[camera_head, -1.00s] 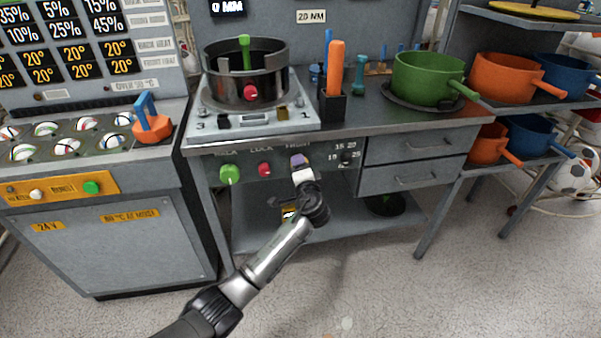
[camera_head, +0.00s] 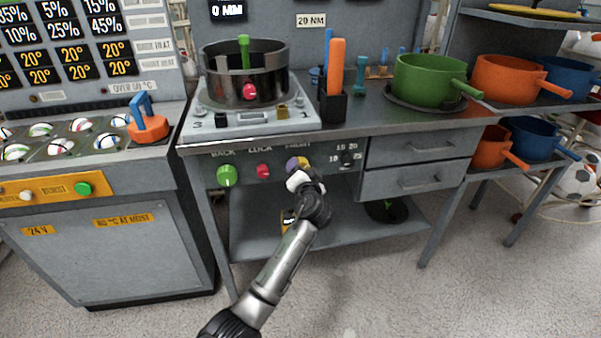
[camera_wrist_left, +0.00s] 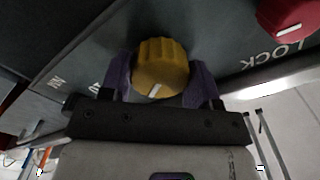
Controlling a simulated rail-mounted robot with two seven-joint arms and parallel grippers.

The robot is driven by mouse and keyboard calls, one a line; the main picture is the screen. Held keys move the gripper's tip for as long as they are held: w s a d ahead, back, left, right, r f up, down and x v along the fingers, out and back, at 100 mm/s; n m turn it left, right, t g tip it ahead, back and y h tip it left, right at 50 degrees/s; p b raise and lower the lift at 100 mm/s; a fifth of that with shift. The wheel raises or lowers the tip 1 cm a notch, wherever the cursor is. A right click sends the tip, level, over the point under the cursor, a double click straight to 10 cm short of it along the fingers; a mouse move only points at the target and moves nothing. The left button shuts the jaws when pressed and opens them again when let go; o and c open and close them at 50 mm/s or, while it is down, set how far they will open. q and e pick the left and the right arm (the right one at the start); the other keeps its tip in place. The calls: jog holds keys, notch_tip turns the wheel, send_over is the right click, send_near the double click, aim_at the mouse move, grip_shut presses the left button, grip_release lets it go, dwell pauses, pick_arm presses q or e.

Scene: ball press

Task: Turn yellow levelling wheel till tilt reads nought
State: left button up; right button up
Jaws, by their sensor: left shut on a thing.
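The yellow levelling wheel (camera_wrist_left: 160,68), with a white mark on its face, sits on the grey front panel under the label FRONT. In the head view only a sliver of the wheel (camera_head: 304,161) shows behind my gripper. My left gripper (camera_head: 296,165) is at the panel. In the left wrist view its purple fingers (camera_wrist_left: 160,85) are shut on the wheel, one on each side. The press plate (camera_head: 250,128) with a pale window in its front edge stands on the bench above; I cannot read the tilt there. My right gripper is out of view.
A red LOCK knob (camera_head: 263,171) and a green BACK knob (camera_head: 227,175) sit left of the wheel. A small dark dial (camera_head: 347,158) is to its right, beside two drawers (camera_head: 420,147). The bench edge overhangs the panel. The floor in front is clear.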

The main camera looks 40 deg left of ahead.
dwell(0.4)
pick_arm(q)
jog(key=o, duration=0.9)
jog(key=shift+d, duration=0.1)
jog(key=shift+p+v, duration=2.65)
jog(key=shift+v, duration=4.25)
